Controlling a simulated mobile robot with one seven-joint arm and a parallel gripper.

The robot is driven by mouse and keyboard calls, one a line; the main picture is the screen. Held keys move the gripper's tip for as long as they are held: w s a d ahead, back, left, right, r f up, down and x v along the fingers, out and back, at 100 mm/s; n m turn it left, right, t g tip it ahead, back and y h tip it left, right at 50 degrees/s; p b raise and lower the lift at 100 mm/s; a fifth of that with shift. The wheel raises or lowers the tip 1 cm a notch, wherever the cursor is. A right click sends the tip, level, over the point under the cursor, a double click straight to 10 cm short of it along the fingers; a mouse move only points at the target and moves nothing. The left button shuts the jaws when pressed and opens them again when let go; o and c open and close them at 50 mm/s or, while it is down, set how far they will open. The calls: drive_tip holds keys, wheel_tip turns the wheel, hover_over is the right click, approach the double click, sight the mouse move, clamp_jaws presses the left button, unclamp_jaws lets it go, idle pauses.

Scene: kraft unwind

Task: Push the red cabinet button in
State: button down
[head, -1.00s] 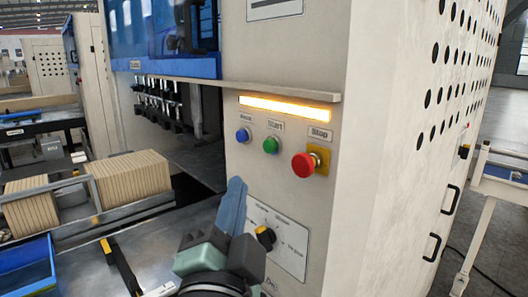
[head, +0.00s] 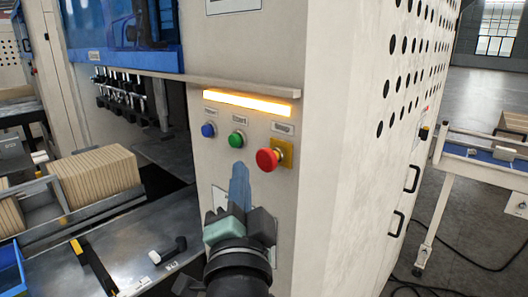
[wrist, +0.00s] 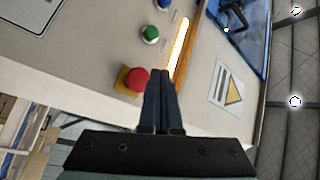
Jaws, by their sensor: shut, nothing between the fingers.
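The red mushroom button (head: 268,160) sits on a yellow square plate on the front of the cream cabinet (head: 330,150), below the lit strip. It looks like it stands out from the panel. My gripper (head: 240,172) is shut and empty, its blue-grey fingers pointing up, just below and left of the red button in the head view. In the wrist view the red button (wrist: 136,79) shows just left of the shut fingertips (wrist: 161,74). The fingers appear apart from the button; the depth between them is hard to tell.
A green button (head: 236,140) and a blue button (head: 208,130) sit left of the red one. A ledge (head: 190,80) juts out above the glowing strip (head: 248,103). A metal table (head: 130,245) with stacked brown sheets (head: 95,178) lies to the left.

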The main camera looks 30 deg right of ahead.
sight(258, 155)
drive_tip(key=shift+w+d, duration=0.2)
drive_tip(key=shift+d, duration=0.35)
drive_tip(key=shift+w+d, duration=0.2)
drive_tip(key=shift+d, duration=0.3)
drive_tip(key=shift+d, duration=0.1)
idle(1.3)
drive_tip(key=shift+w+d, duration=0.15)
drive_tip(key=shift+d, duration=0.15)
drive_tip(key=shift+w+d, duration=0.2)
drive_tip(key=shift+d, duration=0.3)
idle(0.7)
drive_tip(key=shift+a, duration=0.1)
drive_tip(key=shift+s+a, duration=0.35)
drive_tip(key=shift+a, duration=0.55)
drive_tip(key=a, duration=0.1)
drive_tip(key=s+a+b, duration=0.1)
drive_tip(key=a, duration=0.1)
drive_tip(key=a+b, duration=0.1)
drive_tip(key=shift+s+a, duration=0.35)
